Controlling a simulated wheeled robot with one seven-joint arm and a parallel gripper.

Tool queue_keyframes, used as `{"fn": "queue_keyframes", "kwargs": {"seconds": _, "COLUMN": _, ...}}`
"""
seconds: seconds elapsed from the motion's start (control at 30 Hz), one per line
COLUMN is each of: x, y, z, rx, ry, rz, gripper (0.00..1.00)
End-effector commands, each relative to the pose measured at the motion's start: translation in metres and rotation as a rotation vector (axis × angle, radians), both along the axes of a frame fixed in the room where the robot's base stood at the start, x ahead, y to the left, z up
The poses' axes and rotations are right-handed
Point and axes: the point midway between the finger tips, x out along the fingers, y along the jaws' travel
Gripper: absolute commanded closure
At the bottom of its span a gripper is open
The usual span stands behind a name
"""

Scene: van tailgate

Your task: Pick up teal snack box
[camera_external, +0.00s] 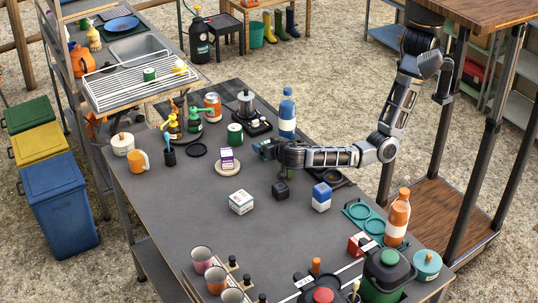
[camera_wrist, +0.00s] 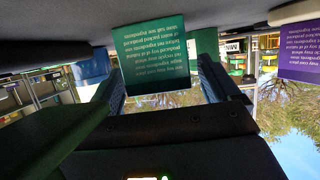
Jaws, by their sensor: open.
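In the wrist view, which looks upside down, the teal snack box (camera_wrist: 158,66) shows a face with pale printed text. It stands between the two spread fingers of my gripper (camera_wrist: 155,88), and I cannot tell whether either touches it. In the external view my gripper (camera_external: 268,150) is low over the dark table, pointing left, beside the blue-capped water bottle. A small teal patch shows at its tip, mostly hidden by the fingers. The jaws are open.
A purple box (camera_external: 227,158) stands on a round plate left of my gripper; it also shows in the wrist view (camera_wrist: 299,55). The water bottle (camera_external: 288,115) is just behind. A white-and-teal box (camera_external: 240,202), a dark cube (camera_external: 281,190) and a blue-and-white box (camera_external: 321,198) stand in front.

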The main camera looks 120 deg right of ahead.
Motion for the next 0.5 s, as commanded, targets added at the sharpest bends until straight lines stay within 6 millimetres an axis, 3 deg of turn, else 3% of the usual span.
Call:
{"fn": "queue_keyframes", "kwargs": {"seconds": 0.2, "x": -0.0002, "y": -0.0006, "z": -0.0005, "rx": 0.0, "ry": 0.0, "rz": 0.0, "gripper": 0.13}}
{"fn": "queue_keyframes", "kwargs": {"seconds": 0.5, "x": -0.0002, "y": -0.0004, "z": -0.0002, "rx": 0.0, "ry": 0.0, "rz": 0.0, "gripper": 0.41}}
